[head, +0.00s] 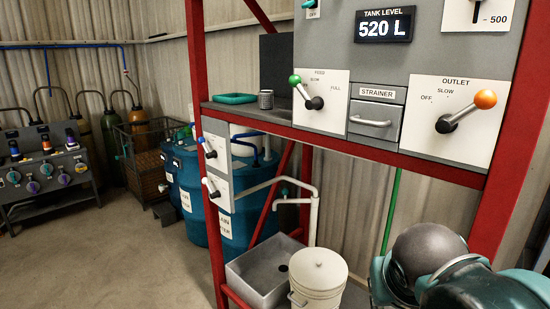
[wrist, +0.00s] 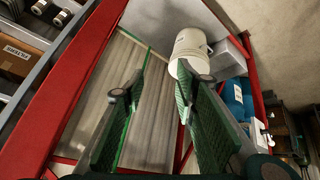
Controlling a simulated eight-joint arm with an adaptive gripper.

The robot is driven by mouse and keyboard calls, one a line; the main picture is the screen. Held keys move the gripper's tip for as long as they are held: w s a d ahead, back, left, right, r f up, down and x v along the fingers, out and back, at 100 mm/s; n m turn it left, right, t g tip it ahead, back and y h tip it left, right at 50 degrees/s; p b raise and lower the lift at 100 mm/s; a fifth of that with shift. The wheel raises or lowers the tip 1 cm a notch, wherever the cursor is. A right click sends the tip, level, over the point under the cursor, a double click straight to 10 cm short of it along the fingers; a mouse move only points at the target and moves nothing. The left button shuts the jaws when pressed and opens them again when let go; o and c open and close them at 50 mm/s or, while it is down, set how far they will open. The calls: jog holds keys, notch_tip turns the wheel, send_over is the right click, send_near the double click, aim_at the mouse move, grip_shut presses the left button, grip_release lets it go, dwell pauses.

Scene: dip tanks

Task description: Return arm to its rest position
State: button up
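My arm (head: 440,275) shows at the bottom right of the head view as grey and teal links, in front of the red frame. My gripper (wrist: 158,78) shows in the wrist view with its two green-padded fingers spread apart. It is open, with nothing between the fingers. Behind the fingers are the corrugated wall and the red frame, and a white bucket (wrist: 187,46) shows beyond the right fingertip. The gripper cannot be made out in the head view.
A red frame (head: 208,150) carries the control panel, with an orange-knobbed outlet lever (head: 466,110) and a green-knobbed feed lever (head: 305,93). A lidded bucket (head: 318,275) and a grey sink (head: 262,268) stand below.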

notch_tip(320, 180, down, 10)
jog(key=s+a+n+y, duration=0.1)
jog(key=a+y, duration=0.1)
jog(key=shift+a+t+y, duration=0.35)
jog(key=shift+t+y, duration=0.05)
dwell(0.8)
